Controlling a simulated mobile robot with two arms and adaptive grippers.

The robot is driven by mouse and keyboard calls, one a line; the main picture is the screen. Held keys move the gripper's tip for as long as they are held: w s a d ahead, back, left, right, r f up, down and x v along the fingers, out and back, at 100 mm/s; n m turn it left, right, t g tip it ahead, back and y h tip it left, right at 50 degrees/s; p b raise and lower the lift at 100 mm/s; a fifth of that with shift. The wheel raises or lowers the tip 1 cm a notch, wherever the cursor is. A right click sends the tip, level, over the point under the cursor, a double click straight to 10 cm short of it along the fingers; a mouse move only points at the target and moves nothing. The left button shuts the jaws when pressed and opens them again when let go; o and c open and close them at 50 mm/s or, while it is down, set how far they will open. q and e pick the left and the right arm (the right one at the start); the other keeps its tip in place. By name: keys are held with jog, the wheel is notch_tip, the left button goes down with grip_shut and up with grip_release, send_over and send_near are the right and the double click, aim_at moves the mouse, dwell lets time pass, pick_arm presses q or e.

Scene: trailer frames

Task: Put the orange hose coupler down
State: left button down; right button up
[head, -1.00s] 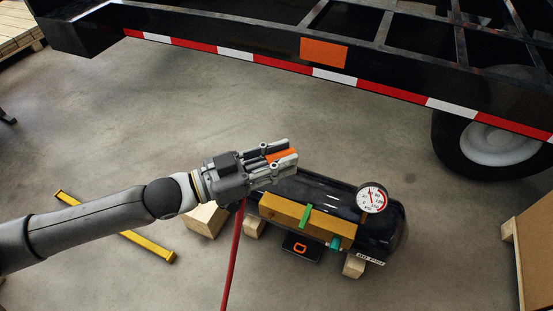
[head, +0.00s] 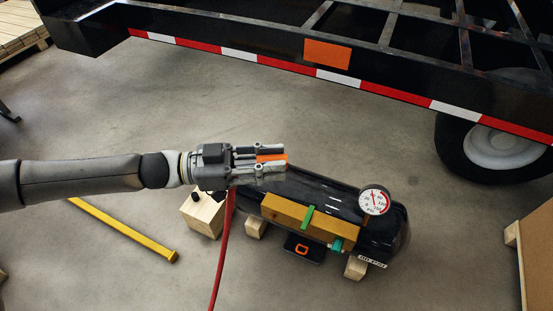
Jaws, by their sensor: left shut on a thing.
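The orange hose coupler (head: 271,158) is held between the fingers of my left gripper (head: 272,160), which is shut on it. Only a strip of the coupler shows between the fingers. A red hose (head: 223,255) hangs down from below the gripper to the bottom of the picture. In the picture, the gripper overlaps the left end of the black air tank (head: 385,233); I cannot tell its exact height above it. My right gripper is not in view.
A yellow bar (head: 124,231) lies on the floor. The trailer (head: 240,38) spans the back.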

pick_arm(q)
jog(key=shift+s+a+m+g, duration=0.15)
jog(key=shift+a+m+g, duration=0.3)
jog(key=shift+g, duration=0.35)
jog(key=shift+d, duration=0.1)
